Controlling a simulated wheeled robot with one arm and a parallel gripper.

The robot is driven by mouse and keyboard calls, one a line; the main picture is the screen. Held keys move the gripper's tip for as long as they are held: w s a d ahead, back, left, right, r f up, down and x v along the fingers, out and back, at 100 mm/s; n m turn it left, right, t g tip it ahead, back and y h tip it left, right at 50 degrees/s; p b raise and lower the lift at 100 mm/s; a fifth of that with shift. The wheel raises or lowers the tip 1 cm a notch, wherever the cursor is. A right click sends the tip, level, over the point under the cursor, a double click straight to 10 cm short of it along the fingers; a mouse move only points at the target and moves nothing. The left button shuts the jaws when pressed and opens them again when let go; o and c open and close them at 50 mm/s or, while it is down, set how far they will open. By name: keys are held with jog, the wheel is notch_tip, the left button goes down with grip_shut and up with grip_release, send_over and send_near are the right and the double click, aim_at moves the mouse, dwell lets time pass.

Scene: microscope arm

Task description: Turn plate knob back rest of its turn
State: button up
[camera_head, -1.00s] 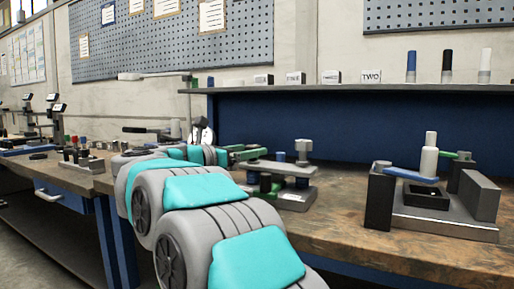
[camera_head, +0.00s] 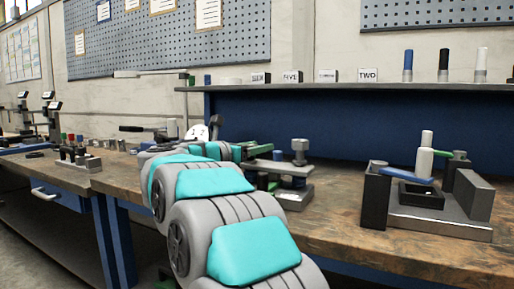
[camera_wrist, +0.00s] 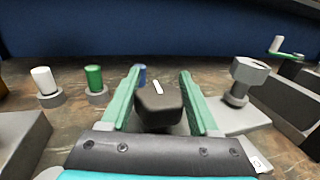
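A dark knob (camera_wrist: 158,108) with a white mark on its top stands in the middle of the wrist view. My gripper (camera_wrist: 160,80) has two green fingers, one on each side of this knob. The gap at each side is very narrow, and I cannot tell whether the fingers touch it. In the head view, my arm hides the knob and most of the gripper. The grey plate fixture (camera_head: 294,192) shows just right of the arm's end.
A hex-headed post (camera_wrist: 246,78) stands close right of my gripper. Green (camera_wrist: 95,84) and white (camera_wrist: 44,86) pegs stand to the left. A second fixture (camera_head: 440,222) with a blue lever sits on the right of the bench. A blue-backed shelf (camera_head: 350,86) runs behind.

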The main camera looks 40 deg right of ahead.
grip_shut()
